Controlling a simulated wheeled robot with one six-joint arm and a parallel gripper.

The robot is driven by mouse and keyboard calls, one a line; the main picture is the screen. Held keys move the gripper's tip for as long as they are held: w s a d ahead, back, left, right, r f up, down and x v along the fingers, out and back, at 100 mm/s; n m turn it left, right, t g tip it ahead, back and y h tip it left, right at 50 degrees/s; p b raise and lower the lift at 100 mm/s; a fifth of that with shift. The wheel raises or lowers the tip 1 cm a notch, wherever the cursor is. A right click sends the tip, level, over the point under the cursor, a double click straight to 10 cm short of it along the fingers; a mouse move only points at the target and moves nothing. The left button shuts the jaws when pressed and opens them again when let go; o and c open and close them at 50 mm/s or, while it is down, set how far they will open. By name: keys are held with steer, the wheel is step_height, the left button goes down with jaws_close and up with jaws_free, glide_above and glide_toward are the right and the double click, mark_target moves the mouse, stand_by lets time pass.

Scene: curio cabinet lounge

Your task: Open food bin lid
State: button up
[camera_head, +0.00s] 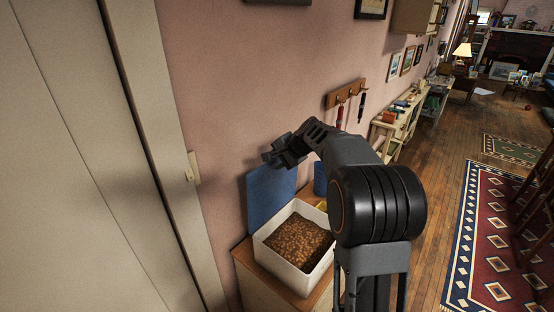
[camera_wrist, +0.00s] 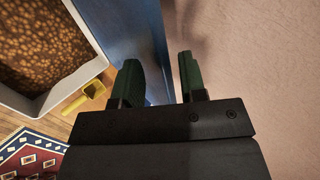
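The food bin (camera_head: 270,262) is a white open box of brown kibble on a small wooden cabinet. Its blue lid (camera_head: 265,203) stands raised, nearly upright, at the bin's back by the pink wall. My gripper (camera_head: 285,152) is at the lid's top edge. In the wrist view the lid (camera_wrist: 125,35) runs down beside the fingers and shows in the gap between them. My gripper (camera_wrist: 160,80) has its two green-tipped fingers apart, with a gap to the right finger. Whether the left finger touches the lid cannot be told.
A yellow scoop (camera_wrist: 92,92) lies beside the bin, and a blue container (camera_head: 320,181) stands behind it. A hook rack (camera_head: 346,93) hangs on the wall to the right. A pale door (camera_head: 70,150) is at left. Wooden floor (camera_head: 432,200) and a patterned rug (camera_head: 500,235) lie right.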

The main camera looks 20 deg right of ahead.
steer(key=shift+d+r, duration=0.1)
steer(key=b+v, duration=0.2)
steer(key=v, duration=1.1)
steer(key=shift+s+r, duration=0.2)
steer(key=shift+s, duration=0.15)
steer(key=s+f+n+g+h, duration=0.25)
steer(key=s+f, duration=0.25)
steer(key=f, duration=0.4)
steer(key=s+a+f+n+h, duration=0.1)
steer(key=s+a+f+n, duration=0.2)
steer(key=s, duration=0.6)
steer(key=s+a+f+n+h, duration=0.1)
steer(key=s+a+f+n, duration=0.3)
steer(key=s+a+n, duration=0.2)
steer(key=s, duration=0.2)
steer(key=shift+s, duration=0.35)
